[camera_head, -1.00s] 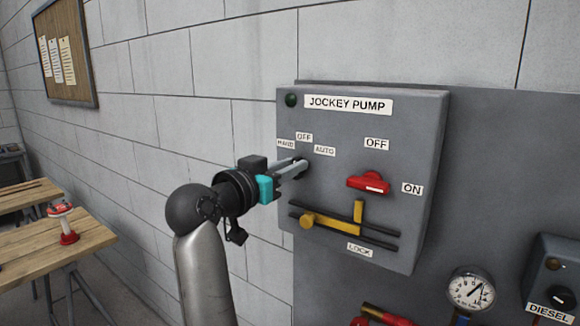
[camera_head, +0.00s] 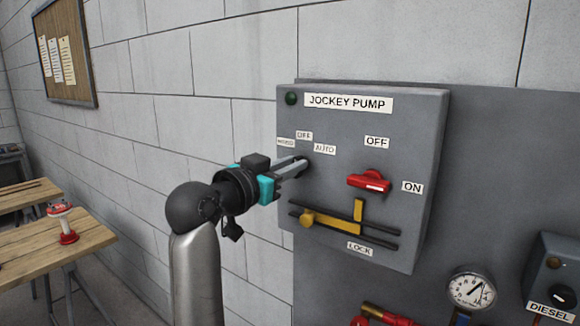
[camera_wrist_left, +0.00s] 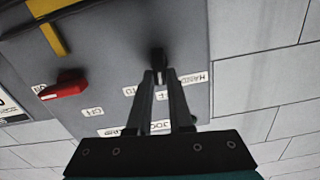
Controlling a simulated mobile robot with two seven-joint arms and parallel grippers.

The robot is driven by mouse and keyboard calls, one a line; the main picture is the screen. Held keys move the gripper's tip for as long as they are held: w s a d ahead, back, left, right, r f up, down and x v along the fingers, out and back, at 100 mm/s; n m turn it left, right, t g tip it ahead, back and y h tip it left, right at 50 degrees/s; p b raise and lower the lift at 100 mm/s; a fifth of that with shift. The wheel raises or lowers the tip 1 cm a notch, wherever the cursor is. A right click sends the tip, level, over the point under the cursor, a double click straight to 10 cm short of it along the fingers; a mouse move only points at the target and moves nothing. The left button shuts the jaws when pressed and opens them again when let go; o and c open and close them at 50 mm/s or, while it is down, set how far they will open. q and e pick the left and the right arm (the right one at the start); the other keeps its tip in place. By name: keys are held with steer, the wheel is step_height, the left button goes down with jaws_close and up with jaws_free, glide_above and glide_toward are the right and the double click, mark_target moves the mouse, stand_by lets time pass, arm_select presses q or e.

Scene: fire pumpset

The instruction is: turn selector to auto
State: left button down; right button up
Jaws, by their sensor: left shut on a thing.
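The jockey pump panel (camera_head: 350,130) is a grey box on the wall. Its black selector knob (camera_head: 303,166) sits below the HAND, OFF and AUTO labels, with the AUTO label (camera_head: 324,149) to its upper right. My left gripper (camera_head: 297,166) reaches in from the left and is shut on the knob, hiding much of it. In the left wrist view, the two fingers (camera_wrist_left: 160,80) close on the dark selector knob (camera_wrist_left: 158,60). The knob's exact pointing direction is hard to tell. My right gripper is not in view.
A red switch handle (camera_head: 369,182) with OFF and ON labels is right of the knob. A yellow lock slider (camera_head: 335,222) sits below. A gauge (camera_head: 472,288) and diesel panel (camera_head: 555,285) are at lower right. A wooden table (camera_head: 50,245) stands left.

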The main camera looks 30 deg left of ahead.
arm_select(q)
steer(key=shift+d+f+m, duration=0.1)
steer(key=shift+d+m, duration=0.05)
steer(key=shift+m, duration=1.65)
steer(key=shift+d+f+m, duration=0.1)
steer(key=shift+d+m, duration=0.05)
steer(key=shift+m, duration=1.65)
steer(key=c, duration=0.8)
jaws_free()
steer(key=shift+s, duration=0.15)
